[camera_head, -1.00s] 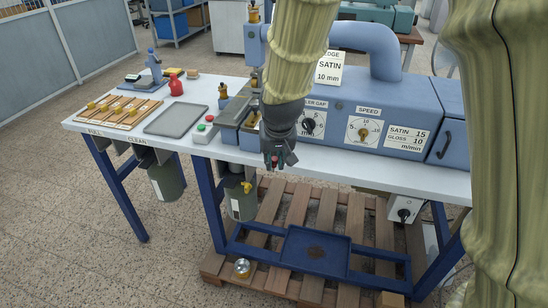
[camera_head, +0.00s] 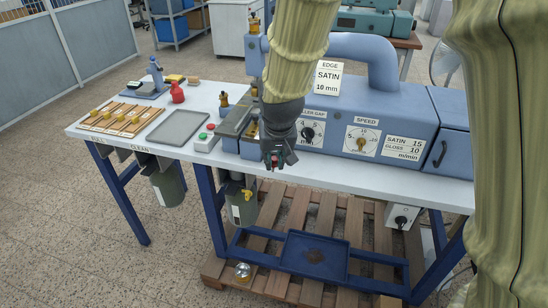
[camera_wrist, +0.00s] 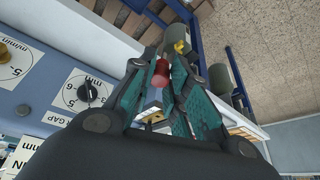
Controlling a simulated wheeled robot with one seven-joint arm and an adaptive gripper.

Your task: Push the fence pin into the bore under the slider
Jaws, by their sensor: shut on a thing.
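My gripper (camera_head: 275,162) points down at the front edge of the machine's table, left of the dials. In the wrist view my gripper (camera_wrist: 160,78) is shut on a small red cylindrical part, which I take to be the head of the fence pin (camera_wrist: 161,73). The red also shows as a speck between the fingertips in the head view. Below the red part in the wrist view is a blue-grey block (camera_wrist: 152,105) with a brass piece; I cannot tell if this is the slider. The bore is not visible, and I cannot tell whether the pin touches anything.
The blue machine (camera_head: 400,115) with dials stands right behind my gripper. Under the table hangs a canister (camera_head: 241,208) with a yellow valve.

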